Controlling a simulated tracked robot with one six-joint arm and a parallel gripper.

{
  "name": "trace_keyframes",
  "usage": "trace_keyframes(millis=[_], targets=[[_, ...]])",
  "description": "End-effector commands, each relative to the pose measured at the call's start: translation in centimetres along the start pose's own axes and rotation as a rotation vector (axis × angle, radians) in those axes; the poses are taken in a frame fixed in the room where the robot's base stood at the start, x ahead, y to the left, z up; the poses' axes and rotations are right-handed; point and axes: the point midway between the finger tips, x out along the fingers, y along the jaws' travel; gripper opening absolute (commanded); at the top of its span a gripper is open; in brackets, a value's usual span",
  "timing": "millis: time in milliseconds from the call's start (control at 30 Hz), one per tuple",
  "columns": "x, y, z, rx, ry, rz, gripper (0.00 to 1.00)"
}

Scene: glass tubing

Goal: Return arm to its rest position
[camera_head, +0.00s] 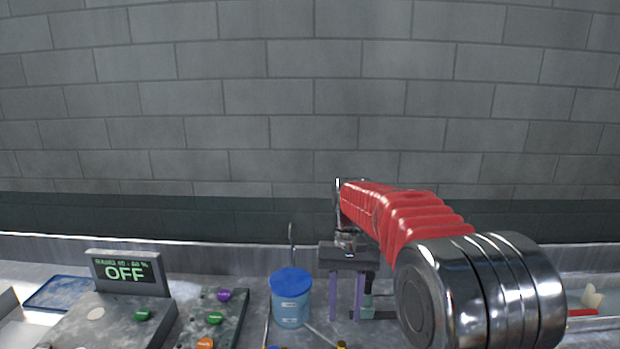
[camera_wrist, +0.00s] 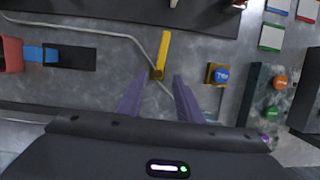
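My gripper (camera_head: 345,316) hangs fingers down over the bench right of centre in the head view, at the end of my red-sleeved arm. Its two purple fingers are apart and straight. My arm's large metal joint hides the bench at the right of the head view.
A blue-lidded tub (camera_head: 291,297) stands just left of my gripper. A display reading OFF (camera_head: 125,271), a button panel (camera_head: 229,322) and a blue tray (camera_head: 58,293) lie farther left. A yellow block with a blue button (camera_wrist: 219,74) and a red-and-blue item (camera_wrist: 35,54) flank the fingers.

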Motion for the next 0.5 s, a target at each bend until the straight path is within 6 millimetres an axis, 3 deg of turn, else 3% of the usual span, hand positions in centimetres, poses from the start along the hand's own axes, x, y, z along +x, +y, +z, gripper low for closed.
trace_keyframes(millis=[500], targets=[[1.3,2.9,6.1,-0.059,0.221,0.002,0.33]])
